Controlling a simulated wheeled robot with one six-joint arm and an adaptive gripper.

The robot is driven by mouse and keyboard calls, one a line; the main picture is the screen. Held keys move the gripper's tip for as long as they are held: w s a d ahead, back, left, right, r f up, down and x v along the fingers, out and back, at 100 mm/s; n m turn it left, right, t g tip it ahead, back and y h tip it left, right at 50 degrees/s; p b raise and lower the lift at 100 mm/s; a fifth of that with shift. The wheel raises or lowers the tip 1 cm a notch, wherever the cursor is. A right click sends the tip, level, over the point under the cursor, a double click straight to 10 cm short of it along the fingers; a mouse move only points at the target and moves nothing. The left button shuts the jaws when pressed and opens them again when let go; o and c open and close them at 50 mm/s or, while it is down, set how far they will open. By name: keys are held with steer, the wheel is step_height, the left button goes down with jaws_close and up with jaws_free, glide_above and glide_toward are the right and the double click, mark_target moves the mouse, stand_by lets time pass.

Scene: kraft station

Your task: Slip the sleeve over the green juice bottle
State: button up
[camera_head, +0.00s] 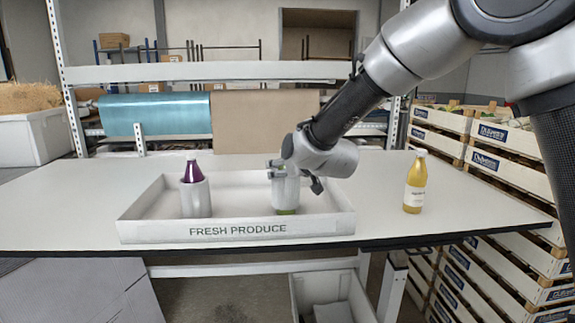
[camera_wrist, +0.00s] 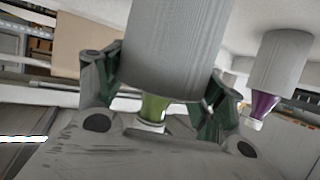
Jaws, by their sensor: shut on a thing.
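A light grey sleeve (camera_head: 286,195) is in my gripper (camera_head: 290,172), above the right part of the white tray. In the wrist view the gripper's fingers (camera_wrist: 165,95) are shut on both sides of the sleeve (camera_wrist: 175,45). The sleeve is around the green juice bottle, hiding most of its body. A thin green strip of the bottle (camera_head: 287,212) shows below the sleeve in the head view. The bottle's green neck and white cap (camera_wrist: 153,112) stick out of the sleeve's other end in the wrist view, which looks upside down.
A purple bottle (camera_head: 192,172) stands in a grey sleeve (camera_head: 195,198) at the tray's left. The tray (camera_head: 236,229) has low walls and reads FRESH PRODUCE. A yellow bottle (camera_head: 415,185) stands bare on the table to the right. Stacked crates (camera_head: 500,165) stand beyond the right edge.

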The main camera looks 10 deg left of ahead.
steer(key=o, duration=0.7)
steer(key=shift+o, duration=0.2)
steer(key=shift+s, duration=0.1)
steer(key=v, duration=1.1)
steer(key=shift+s+d, duration=0.25)
steer(key=shift+s, duration=0.05)
